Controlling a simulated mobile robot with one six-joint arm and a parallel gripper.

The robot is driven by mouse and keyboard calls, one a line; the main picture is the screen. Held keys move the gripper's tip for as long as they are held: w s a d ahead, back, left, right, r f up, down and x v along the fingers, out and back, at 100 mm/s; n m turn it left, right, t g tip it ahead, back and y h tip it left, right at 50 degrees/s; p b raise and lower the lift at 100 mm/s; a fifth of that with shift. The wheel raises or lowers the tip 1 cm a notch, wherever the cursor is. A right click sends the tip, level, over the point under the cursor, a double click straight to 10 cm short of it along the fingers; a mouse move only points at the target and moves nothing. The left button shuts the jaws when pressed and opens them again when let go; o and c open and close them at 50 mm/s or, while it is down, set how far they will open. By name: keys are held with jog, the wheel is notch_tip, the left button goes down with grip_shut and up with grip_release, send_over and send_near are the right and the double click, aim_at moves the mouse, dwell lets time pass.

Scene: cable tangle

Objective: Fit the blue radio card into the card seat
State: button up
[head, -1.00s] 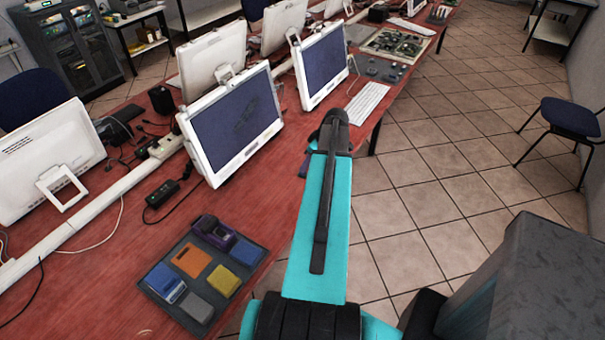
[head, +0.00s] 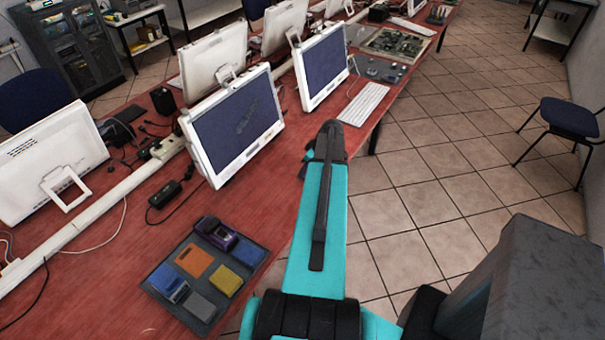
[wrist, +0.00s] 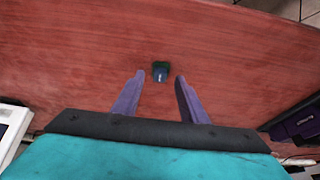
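My gripper (wrist: 159,76) is open, with two purple fingers apart above the red table. A small dark block (wrist: 160,72), blue below and dark green above with a pale mark, shows between and just beyond the fingertips. Neither finger touches it. It may be the blue radio card, but it is too small to be sure. In the head view my arm hides most of the gripper and this block. I cannot make out the card seat for certain.
A dark tray (head: 180,306) at the table's front holds blue, orange, yellow and grey blocks and a purple device (head: 216,234). White-framed monitors (head: 232,125) stand left of my arm. A white keyboard (head: 363,104) lies beyond it.

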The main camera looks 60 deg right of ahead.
jog(key=shift+x, duration=0.8)
jog(key=shift+c, duration=0.3)
grip_shut()
